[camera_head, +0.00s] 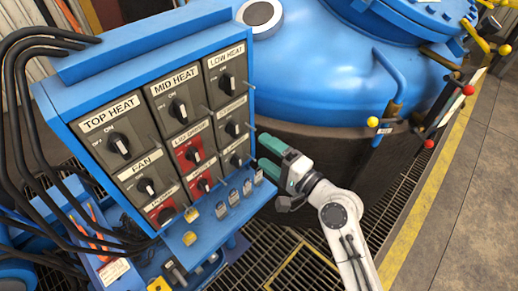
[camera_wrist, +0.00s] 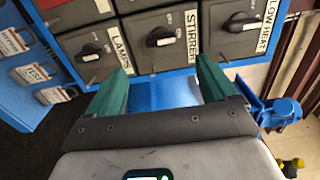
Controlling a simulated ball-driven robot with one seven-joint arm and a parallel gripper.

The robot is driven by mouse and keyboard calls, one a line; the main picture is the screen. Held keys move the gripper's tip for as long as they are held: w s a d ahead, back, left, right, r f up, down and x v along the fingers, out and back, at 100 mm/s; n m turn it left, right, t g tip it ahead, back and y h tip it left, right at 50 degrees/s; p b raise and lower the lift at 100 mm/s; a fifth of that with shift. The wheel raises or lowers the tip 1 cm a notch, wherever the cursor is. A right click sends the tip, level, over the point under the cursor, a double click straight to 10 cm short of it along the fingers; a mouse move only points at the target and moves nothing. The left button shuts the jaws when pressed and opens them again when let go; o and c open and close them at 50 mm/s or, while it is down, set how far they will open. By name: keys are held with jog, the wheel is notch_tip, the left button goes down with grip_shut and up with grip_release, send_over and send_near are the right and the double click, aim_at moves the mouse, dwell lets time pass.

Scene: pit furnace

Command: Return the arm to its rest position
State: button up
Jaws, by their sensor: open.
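My gripper (camera_head: 264,156) is beside the right edge of the blue control panel (camera_head: 150,42), near its lower right. Its two green fingers are apart with nothing between them. In the wrist view the open fingers (camera_wrist: 162,66) point at the panel's lower edge, below the STIRRER switch (camera_wrist: 160,38). The LAMPS switch (camera_wrist: 90,52) and LOW HEAT switch (camera_wrist: 240,22) also show there. I cannot tell whether a fingertip touches the panel. My white arm reaches in from the lower right of the head view and is bent at the elbow.
A large blue furnace vessel (camera_head: 315,75) stands behind the panel. Pipes with yellow and red balls (camera_head: 373,122) stick out at its right. Black cables (camera_head: 12,120) hang at the panel's left. Small tagged locks (camera_head: 221,210) line its lower ledge. Open floor (camera_head: 455,215) lies at the right.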

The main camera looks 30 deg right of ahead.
jog(key=shift+s, duration=0.15)
dwell(0.4)
jog(key=s+f+n+g+h, duration=0.1)
jog(key=s+f+n+g, duration=0.5)
jog(key=s+f, duration=0.2)
jog(key=s+d+f+n+g+h, duration=0.1)
jog(key=s+f+n+g, duration=0.5)
jog(key=s, duration=0.6)
notch_tip(320, 180, down, 2)
jog(key=shift+s+d+f+g+h, duration=0.15)
jog(key=shift+s+g+h, duration=0.25)
jog(key=shift+h, duration=0.4)
jog(key=s+d+g, duration=0.1)
jog(key=s, duration=0.1)
jog(key=s+d+n+g+h, duration=0.1)
jog(key=s, duration=0.2)
jog(key=s+d+n+g+h, duration=0.1)
jog(key=s, duration=0.1)
jog(key=shift+s+d, duration=0.15)
jog(key=shift+s, duration=0.2)
